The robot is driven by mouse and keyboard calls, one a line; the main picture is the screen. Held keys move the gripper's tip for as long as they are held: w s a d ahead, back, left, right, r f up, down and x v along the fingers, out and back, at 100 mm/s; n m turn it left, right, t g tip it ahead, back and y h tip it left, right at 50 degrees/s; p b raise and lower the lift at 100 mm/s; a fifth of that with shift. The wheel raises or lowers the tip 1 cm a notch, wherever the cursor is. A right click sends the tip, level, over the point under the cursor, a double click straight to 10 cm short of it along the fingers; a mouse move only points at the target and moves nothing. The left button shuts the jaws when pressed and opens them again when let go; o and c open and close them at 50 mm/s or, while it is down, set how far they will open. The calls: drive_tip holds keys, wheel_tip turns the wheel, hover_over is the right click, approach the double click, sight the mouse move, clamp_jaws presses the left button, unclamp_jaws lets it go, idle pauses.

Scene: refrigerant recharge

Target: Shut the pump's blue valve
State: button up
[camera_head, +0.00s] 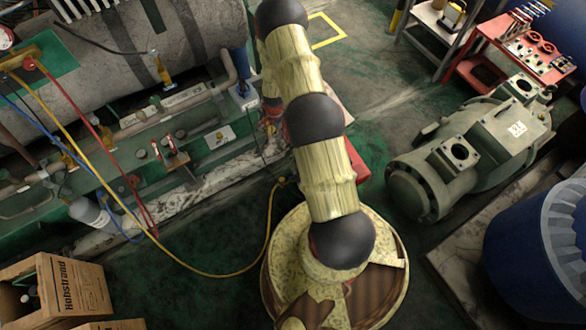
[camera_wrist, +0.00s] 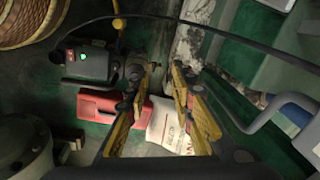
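The pump in the wrist view is likely the dark grey unit (camera_wrist: 88,63) with a small green light, at upper left. Its fittings (camera_wrist: 135,72) reach towards my left fingertip; I cannot tell whether they touch. I cannot make out a blue valve handle in either view; it may be hidden or too small. My gripper (camera_wrist: 160,75) has its two yellow-and-black fingers spread apart with nothing visibly held between them. In the head view my arm covers most of that area, and my gripper cannot be made out clearly there.
A red case (camera_wrist: 98,104) and a white printed bag (camera_wrist: 168,125) lie below my fingers. A black hose (camera_wrist: 215,27) crosses the wrist view. Yellow (camera_head: 215,274), red and blue hoses run at left in the head view. A green compressor (camera_head: 475,150) stands on the right.

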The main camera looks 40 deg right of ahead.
sight(293, 176)
drive_tip(key=s+f+m, duration=0.1)
drive_tip(key=s+f, duration=0.2)
drive_tip(key=f, duration=0.3)
drive_tip(key=s+f+m, duration=0.1)
drive_tip(key=s+f, duration=0.3)
drive_tip(key=f, duration=0.3)
drive_tip(key=s+d+f+m+g+b, duration=0.1)
drive_tip(key=s+f, duration=0.2)
drive_tip(key=f, duration=0.4)
drive_tip(key=shift+s+f+m, duration=0.2)
drive_tip(key=shift+s+m, duration=0.05)
drive_tip(key=shift+m, duration=0.15)
wheel_tip(293, 176, down, 6)
drive_tip(key=b, duration=0.3)
drive_tip(key=shift+a, duration=0.1)
drive_tip(key=shift+f, duration=1.15)
drive_tip(key=shift+f, duration=0.1)
drive_tip(key=shift+c, duration=0.3)
clamp_jaws()
